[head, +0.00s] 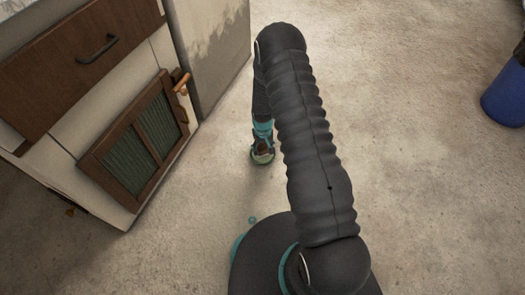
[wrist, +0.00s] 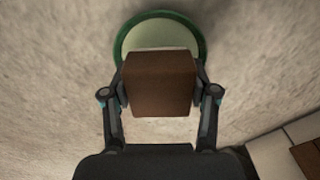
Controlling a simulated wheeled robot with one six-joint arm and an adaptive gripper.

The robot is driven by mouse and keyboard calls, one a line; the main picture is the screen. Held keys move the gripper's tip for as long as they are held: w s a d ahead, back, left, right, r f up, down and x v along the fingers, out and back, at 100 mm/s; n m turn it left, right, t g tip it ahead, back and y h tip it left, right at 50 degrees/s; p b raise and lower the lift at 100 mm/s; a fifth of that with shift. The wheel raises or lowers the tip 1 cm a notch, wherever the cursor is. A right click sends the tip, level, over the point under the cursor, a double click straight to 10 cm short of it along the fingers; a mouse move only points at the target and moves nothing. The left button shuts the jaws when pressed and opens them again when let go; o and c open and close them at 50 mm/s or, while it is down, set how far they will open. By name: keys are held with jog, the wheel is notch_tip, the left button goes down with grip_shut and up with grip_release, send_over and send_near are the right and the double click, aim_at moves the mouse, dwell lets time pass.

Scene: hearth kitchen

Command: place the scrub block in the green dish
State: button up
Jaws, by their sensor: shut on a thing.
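In the wrist view, my gripper (wrist: 160,92) is shut on a brown block, the scrub block (wrist: 162,85), with a finger on each side of it. The green dish (wrist: 201,34), with a green rim and pale inside, lies on the floor beyond the block, which covers part of it. Whether the block touches the dish is hard to tell. In the head view, the dish (head: 262,160) shows small on the floor under my gripper (head: 263,147), and the block between them is mostly hidden and too small to make out clearly.
A cabinet (head: 70,130) with a brown drawer and a slatted door stands at the left. A pale, stained block-like unit (head: 208,50) stands behind it. A blue container (head: 505,95) is at the far right. The concrete floor (head: 420,180) between is clear.

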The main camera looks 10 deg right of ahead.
jog(key=shift+f, duration=0.9)
jog(key=shift+f, duration=0.1)
jog(key=shift+f, duration=0.15)
jog(key=o, duration=1.6)
jog(key=shift+c, duration=0.2)
